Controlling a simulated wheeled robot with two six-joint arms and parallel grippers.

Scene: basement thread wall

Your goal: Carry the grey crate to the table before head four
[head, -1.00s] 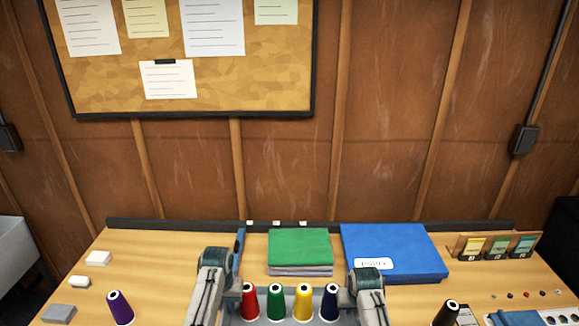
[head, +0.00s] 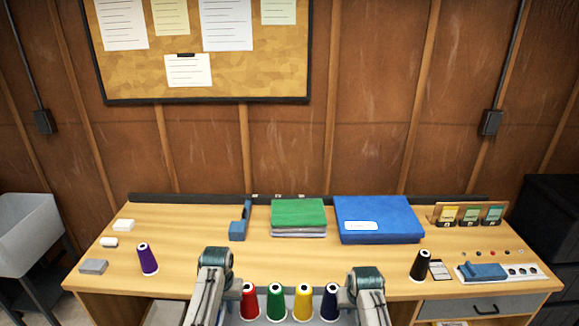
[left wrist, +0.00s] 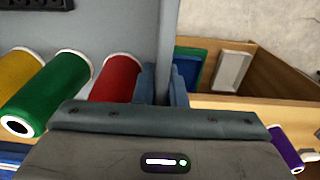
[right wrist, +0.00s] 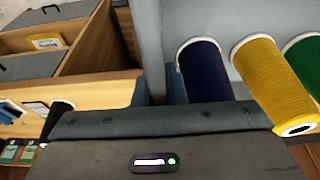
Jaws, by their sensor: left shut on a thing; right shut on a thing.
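The grey crate (head: 261,312) is at the bottom of the head view, in front of the table, its lower part out of frame. It holds a red spool (head: 248,301), a green spool (head: 275,302), a yellow spool (head: 303,302) and a navy spool (head: 329,302), all upright. My left gripper (head: 238,296) is shut on the crate's left side and my right gripper (head: 343,296) on its right side. The crate's grey wall also shows in the left wrist view (left wrist: 120,25) and right wrist view (right wrist: 205,20).
The wooden table (head: 285,262) carries a purple spool (head: 148,260), green folded cloth (head: 298,212), blue case (head: 378,218), black spool (head: 421,267) and blue-handled device (head: 485,271). Its front middle is clear. A sink (head: 30,230) stands left, a dark cabinet (head: 550,230) right.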

